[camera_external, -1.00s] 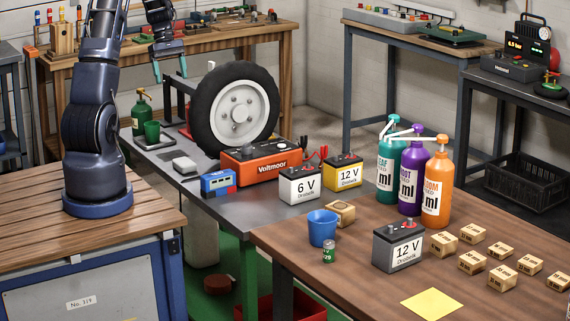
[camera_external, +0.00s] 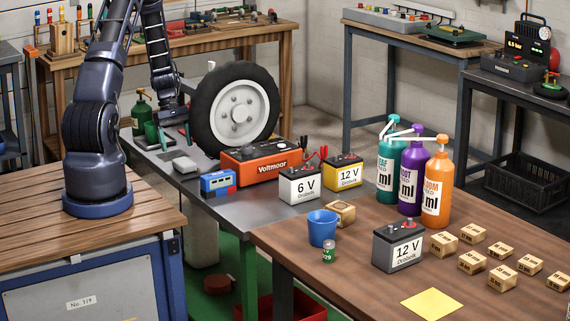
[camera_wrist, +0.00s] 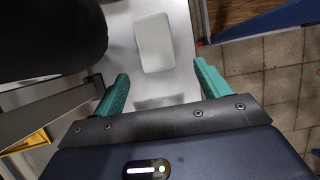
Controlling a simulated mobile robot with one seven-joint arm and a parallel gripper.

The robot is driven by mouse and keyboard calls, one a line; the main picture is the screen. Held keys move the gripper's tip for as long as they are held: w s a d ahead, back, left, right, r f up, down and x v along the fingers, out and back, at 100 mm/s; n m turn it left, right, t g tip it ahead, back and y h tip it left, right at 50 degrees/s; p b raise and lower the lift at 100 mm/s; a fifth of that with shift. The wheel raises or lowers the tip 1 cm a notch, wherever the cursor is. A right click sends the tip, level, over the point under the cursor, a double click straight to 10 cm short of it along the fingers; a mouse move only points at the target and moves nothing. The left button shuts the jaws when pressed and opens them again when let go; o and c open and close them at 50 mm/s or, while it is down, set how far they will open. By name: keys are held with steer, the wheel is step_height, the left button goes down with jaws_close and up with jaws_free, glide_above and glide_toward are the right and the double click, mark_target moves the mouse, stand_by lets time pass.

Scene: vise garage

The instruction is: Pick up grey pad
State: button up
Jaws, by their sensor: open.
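The grey pad (camera_external: 185,165) is a small, light grey rounded block lying on the grey metal table, left of the orange Voltmoor charger. In the wrist view the pad (camera_wrist: 154,43) lies flat beyond the fingertips, roughly centred between them. My gripper (camera_external: 176,142) is open and empty, with teal fingers pointing down, above the table and behind the pad. In the wrist view my gripper (camera_wrist: 160,82) shows its two fingers spread wider than the pad. The fingers do not touch it.
The black tyre (camera_external: 238,108) stands close to the right of my gripper. The orange Voltmoor charger (camera_external: 252,167) and a blue box (camera_external: 218,183) sit near the pad. The wooden bench edge is in front.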

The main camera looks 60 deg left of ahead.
mark_target(180, 158)
steer(key=shift+a+x, duration=0.2)
steer(key=shift+x, duration=1.2)
steer(key=shift+a+x, duration=0.2)
steer(key=shift+x, duration=1.2)
steer(key=shift+w+f, duration=0.15)
steer(key=shift+w, duration=0.05)
steer(key=c, duration=1)
steer(key=shift+c, duration=0.2)
